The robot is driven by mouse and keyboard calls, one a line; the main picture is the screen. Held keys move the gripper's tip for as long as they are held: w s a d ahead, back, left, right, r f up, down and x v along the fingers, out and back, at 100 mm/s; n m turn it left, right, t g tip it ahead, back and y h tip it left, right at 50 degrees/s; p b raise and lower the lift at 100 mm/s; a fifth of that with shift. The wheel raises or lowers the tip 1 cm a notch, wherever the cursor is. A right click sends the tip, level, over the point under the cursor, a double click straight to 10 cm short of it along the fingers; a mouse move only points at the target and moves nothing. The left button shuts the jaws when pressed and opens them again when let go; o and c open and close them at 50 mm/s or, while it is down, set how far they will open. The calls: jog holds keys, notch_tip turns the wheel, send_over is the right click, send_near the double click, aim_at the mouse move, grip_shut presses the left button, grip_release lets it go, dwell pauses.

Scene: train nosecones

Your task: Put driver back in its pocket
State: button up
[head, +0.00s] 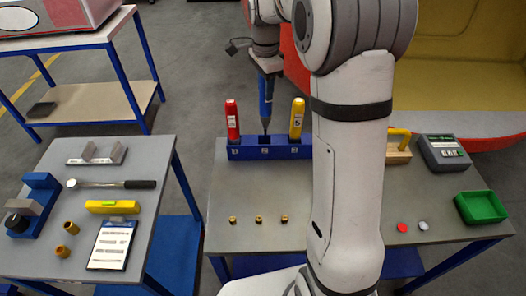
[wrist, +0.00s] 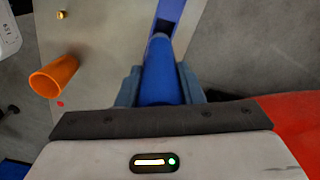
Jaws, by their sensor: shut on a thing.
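My gripper (head: 267,68) is shut on a blue driver (head: 266,98), which hangs upright with its tip down. In the head view the tip appears just above the middle pocket of the blue holder (head: 239,154); I cannot tell whether it has entered. A red driver (head: 232,119) stands in the left pocket and a yellow driver (head: 297,118) in the right pocket. In the wrist view the blue driver (wrist: 164,82) lies between my fingers (wrist: 158,88), and a dark square opening of the holder (wrist: 172,10) shows beyond it.
Several brass pieces (head: 258,219) sit on the table in front of the holder. A grey device (head: 443,153) and a green tray (head: 480,207) stand at the right. A side table (head: 150,160) with tools is at the left. An orange cylinder (wrist: 53,76) shows in the wrist view.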

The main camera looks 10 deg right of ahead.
aim_at(264, 113)
jog(key=shift+w+f, duration=0.15)
jog(key=shift+w, duration=0.25)
notch_tip(264, 113, down, 10)
jog(key=shift+r+p, duration=0.25)
jog(key=shift+p, duration=0.75)
jog(key=shift+w+f, duration=0.1)
jog(key=shift+f, duration=0.05)
jog(key=o, duration=1)
